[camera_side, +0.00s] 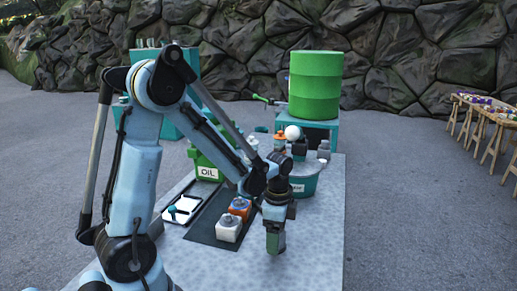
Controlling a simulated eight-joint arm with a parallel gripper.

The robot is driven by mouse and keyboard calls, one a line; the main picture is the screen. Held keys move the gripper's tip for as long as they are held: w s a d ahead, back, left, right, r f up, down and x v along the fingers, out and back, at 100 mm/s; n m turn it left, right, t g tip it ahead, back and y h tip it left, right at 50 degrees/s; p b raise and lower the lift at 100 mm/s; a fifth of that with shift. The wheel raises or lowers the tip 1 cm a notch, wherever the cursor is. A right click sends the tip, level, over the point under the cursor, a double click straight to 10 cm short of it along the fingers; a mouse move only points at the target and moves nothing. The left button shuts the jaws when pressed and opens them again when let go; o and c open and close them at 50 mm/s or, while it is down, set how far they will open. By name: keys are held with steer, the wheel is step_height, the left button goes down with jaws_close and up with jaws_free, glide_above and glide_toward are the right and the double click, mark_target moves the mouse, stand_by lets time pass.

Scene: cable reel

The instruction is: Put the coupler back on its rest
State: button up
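My gripper (274,244) points down over the right part of the grey table, to the right of the dark mat (203,234). Its lower end looks dark green, and its fingers are too small and dark to show whether they are open or shut. I cannot single out the coupler or its rest with certainty. An orange block (239,206) and a white block (228,230), each with a dark fitting on top, stand on the mat to the left of my gripper. My arm hides part of the table behind it.
A green container marked OIL (207,170) and a white tray (184,208) are at the left. A teal round container (303,184) stands behind my gripper. A large green drum (314,88) stands farther back. The table's front right (315,265) is clear.

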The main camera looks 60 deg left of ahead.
step_height(320, 180, up, 12)
steer(key=s+d+n+t, duration=0.4)
steer(key=d+n+t, duration=0.3)
steer(key=d+n, duration=0.1)
steer(key=shift+r+n, duration=0.2)
steer(key=shift+n, duration=0.2)
stand_by(0.6)
steer(key=shift+d, duration=0.1)
stand_by(0.7)
